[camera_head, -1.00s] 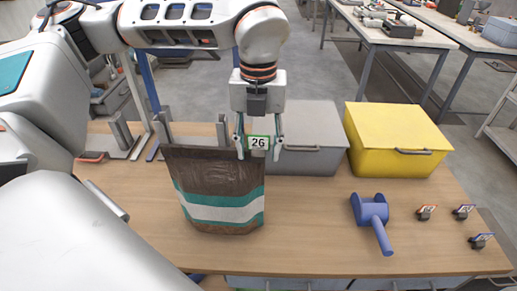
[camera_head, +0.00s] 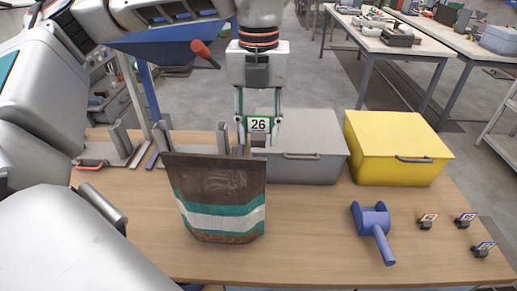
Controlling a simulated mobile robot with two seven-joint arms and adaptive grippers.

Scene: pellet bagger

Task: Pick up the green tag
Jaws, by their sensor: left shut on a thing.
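The green tag (camera_head: 258,124) is a small white plate with a green border, marked "26". My left gripper (camera_head: 258,131) is shut on it and holds it up, with the marked face toward me. The tag appears above and behind the top right corner of the brown bag (camera_head: 215,178), and in front of the grey box. In this view I cannot tell how far it is from the bag. My right gripper is not in view.
The bag, with teal and white stripes, stands on the wooden table (camera_head: 310,235). Behind it are a grey box (camera_head: 312,170) and a yellow box (camera_head: 398,150). A blue scoop (camera_head: 374,222) and three small tags (camera_head: 427,220) lie right. A blue hopper (camera_head: 165,47) with a red-ended handle (camera_head: 203,50) is behind.

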